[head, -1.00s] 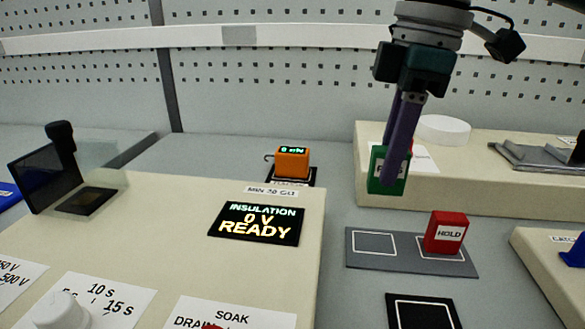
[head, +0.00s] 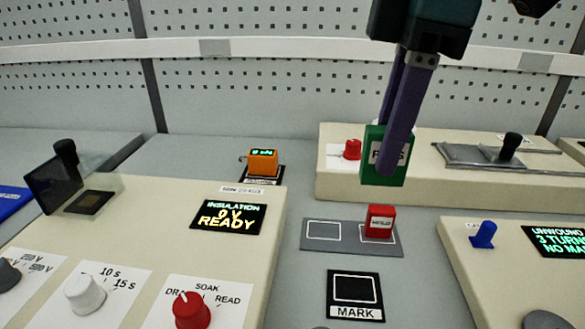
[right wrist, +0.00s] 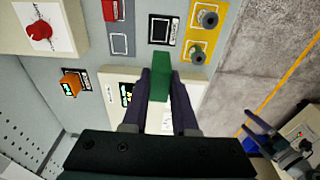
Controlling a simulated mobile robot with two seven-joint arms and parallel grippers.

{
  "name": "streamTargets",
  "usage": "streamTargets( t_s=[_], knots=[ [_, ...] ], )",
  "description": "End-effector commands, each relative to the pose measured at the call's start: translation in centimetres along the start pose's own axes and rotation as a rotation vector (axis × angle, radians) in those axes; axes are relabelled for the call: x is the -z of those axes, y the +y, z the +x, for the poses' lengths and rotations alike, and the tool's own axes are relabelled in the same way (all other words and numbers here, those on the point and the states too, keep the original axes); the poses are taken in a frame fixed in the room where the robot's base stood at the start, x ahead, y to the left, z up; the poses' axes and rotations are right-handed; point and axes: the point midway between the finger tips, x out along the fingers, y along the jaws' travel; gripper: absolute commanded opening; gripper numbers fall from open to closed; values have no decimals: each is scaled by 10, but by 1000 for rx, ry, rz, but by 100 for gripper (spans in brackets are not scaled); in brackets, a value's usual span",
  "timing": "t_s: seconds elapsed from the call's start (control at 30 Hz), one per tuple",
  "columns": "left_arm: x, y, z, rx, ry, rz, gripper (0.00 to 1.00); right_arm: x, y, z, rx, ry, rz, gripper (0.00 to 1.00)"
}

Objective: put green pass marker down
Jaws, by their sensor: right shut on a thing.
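The green pass marker (head: 375,168) is a green block with a white label, partly covered by a finger. My right gripper (head: 392,150) is shut on it and holds it up in the air, above and behind the grey two-square tray. It also shows between the fingers in the right wrist view (right wrist: 161,78). The grey tray (head: 345,236) has an empty outlined square at left and the red HOLD marker (head: 380,221) on its right square. A black MARK pad (head: 355,296) with an empty outlined square lies in front of the tray.
A cream console with an INSULATION display (head: 228,217) and knobs stands at left. An orange meter (head: 263,162) sits behind it. A cream ledge (head: 335,190) with a red knob is at the back; another cream console (head: 460,250) stands at right.

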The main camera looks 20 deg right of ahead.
Motion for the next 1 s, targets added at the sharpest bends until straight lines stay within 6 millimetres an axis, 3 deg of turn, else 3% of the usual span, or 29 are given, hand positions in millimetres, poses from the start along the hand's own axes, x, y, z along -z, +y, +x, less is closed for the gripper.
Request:
streamTargets(
  t_s=[0.2, 0.4, 0.67, 0.83, 1.0],
  knots=[
    [-3, 0, 12, 1, 3, 0, 100, -10, -1, 68, 6, -5, 1, 0],
    [-4, 0, 18, 1, 3, 0, 100, -15, -1, 119, 4, -3, 1, 0],
    [-6, 0, 22, 1, 4, 0, 100, -18, 0, 147, 1, -1, -1, 0],
    [-7, 0, 27, 1, 4, 0, 100, -22, 0, 174, 2, -2, -1, 0],
    [-7, 0, 27, 2, 4, 0, 100, -23, 0, 183, -1, -1, -1, 0]
  ],
)
